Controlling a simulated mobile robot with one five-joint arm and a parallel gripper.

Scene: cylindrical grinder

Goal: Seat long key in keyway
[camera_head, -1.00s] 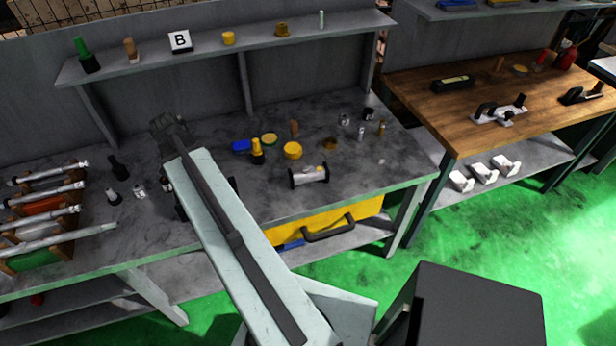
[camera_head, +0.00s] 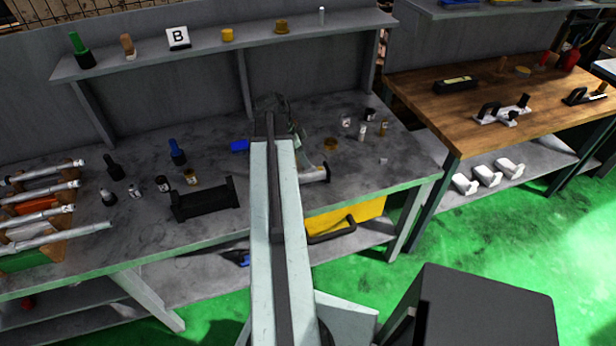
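My gripper (camera_head: 271,104) is at the far end of my arm, above the back middle of the grey bench. It is small, dark and seen from behind, so its fingers and anything in them cannot be made out. A short silver cylinder (camera_head: 316,173) lies on the bench just right of my arm, partly hidden by it. Whether it has a keyway cannot be seen. I cannot pick out a long key in this view.
A black cradle (camera_head: 205,199) stands left of my arm. A rack of silver shafts (camera_head: 45,208) is at the far left. Small bottles, including a blue one (camera_head: 177,152), stand between. A yellow bin (camera_head: 345,212) is below the bench. The bench's front right is mostly clear.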

